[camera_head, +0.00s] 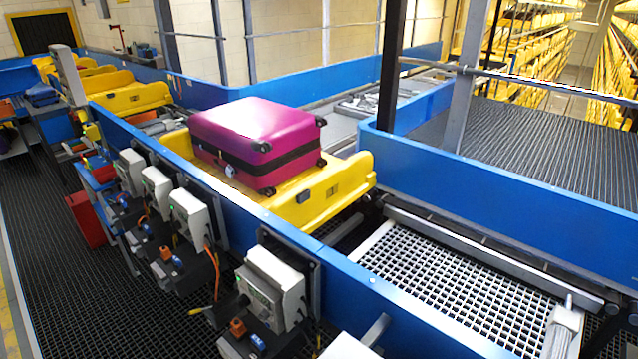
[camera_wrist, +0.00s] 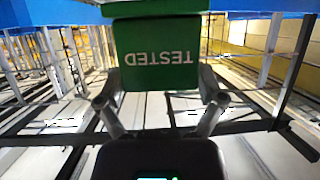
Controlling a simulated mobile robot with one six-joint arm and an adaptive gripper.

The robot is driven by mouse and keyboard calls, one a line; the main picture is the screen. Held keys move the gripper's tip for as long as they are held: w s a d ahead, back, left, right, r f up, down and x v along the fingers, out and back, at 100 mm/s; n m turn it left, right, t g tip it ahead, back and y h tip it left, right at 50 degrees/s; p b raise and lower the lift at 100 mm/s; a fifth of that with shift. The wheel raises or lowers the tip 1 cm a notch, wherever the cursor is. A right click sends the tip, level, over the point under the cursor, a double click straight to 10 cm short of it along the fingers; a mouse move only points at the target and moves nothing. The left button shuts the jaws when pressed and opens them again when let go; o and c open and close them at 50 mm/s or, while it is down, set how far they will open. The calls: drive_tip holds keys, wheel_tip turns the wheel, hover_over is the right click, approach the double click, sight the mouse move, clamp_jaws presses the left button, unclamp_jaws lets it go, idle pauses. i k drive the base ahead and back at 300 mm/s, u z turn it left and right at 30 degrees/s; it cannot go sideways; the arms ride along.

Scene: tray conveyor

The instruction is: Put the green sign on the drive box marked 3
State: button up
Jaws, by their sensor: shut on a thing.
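The green sign (camera_wrist: 160,72) fills the upper middle of the wrist view. It carries the white word TESTED, upside down in the picture. My gripper (camera_wrist: 161,92) is shut on it, with a finger at each side of its lower part. No drive box shows clearly in the wrist view. In the head view several grey drive boxes stand along the near blue wall: a large near one (camera_head: 272,285), a middle one (camera_head: 190,215), and smaller ones further left (camera_head: 156,188). I cannot read their numbers, so I cannot tell which is marked 3. The sign is not identifiable in the head view.
A magenta suitcase (camera_head: 256,140) lies on a yellow tray (camera_head: 318,198) behind the blue wall (camera_head: 235,205). Orange plugs and cables hang below the boxes. A red bin (camera_head: 86,219) stands at left. The dark grated walkway (camera_head: 60,250) at left looks mostly clear.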

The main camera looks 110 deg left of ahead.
sight(189, 202)
drive_tip(key=k, duration=2.7)
drive_tip(key=u, duration=1.7)
